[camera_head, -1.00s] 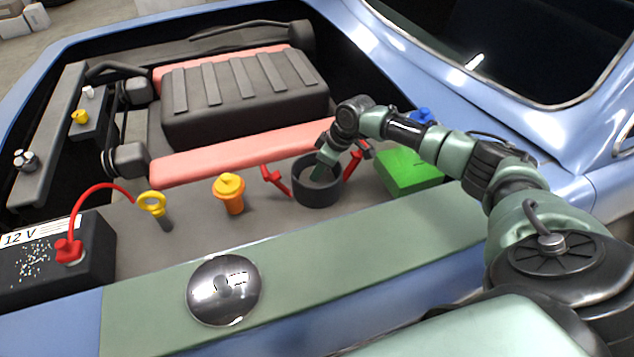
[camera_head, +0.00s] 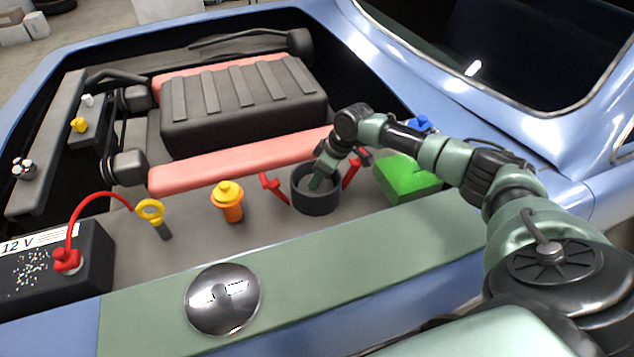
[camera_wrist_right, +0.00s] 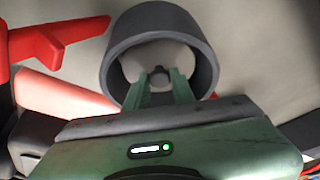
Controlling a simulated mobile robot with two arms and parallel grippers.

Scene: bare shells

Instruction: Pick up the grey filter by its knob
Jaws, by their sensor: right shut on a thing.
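The grey filter (camera_wrist_right: 160,50) shows in the right wrist view as a pale round top inside a dark grey round housing (camera_wrist_right: 117,40). Its small dark knob (camera_wrist_right: 159,71) stands at the middle of that top. My right gripper (camera_wrist_right: 158,76) is shut on the knob, one green finger at each side. In the head view the fingers of my right gripper (camera_head: 319,178) reach down into the open housing (camera_head: 316,203), and the filter inside is mostly hidden by them. The filter appears to be within the housing walls. My left gripper is not in view.
Red clips (camera_head: 273,187) stand beside the housing. A green block (camera_head: 408,180) lies to its right, an orange part with a yellow cap (camera_head: 228,200) to its left. A shiny metal dome (camera_head: 222,299) rests on the green front strip. The black engine cover (camera_head: 245,100) rises behind.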

